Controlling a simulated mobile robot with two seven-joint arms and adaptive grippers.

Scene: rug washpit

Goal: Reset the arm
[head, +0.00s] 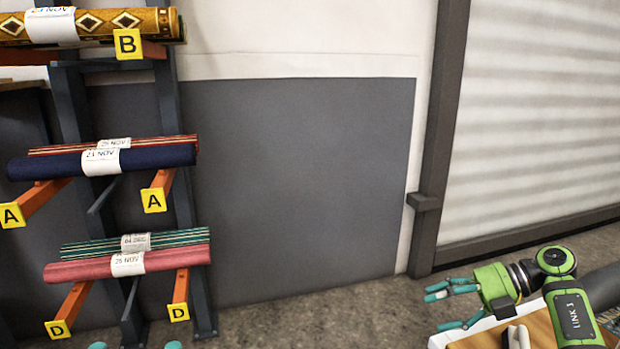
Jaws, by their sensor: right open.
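My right gripper (440,311) is at the lower right, its green and teal fingers pointing left. Its jaws are open, with nothing seen between them. It hangs over or beside a pale-edged, wood-topped surface (541,328); the exact gap is unclear. Of my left gripper (135,346), only two teal fingertips show at the bottom edge, apart from each other, in front of the rack's foot. The rest of it is out of frame, so any load is hidden.
At left a rack holds labelled rolled rugs: a gold patterned roll (115,23), a navy roll (160,157) and a pink roll (185,257) among them. Orange arms with yellow tags (154,201) jut outward. Grey wall panel (300,180) and bare floor (350,318) lie between rack and shutter (540,120).

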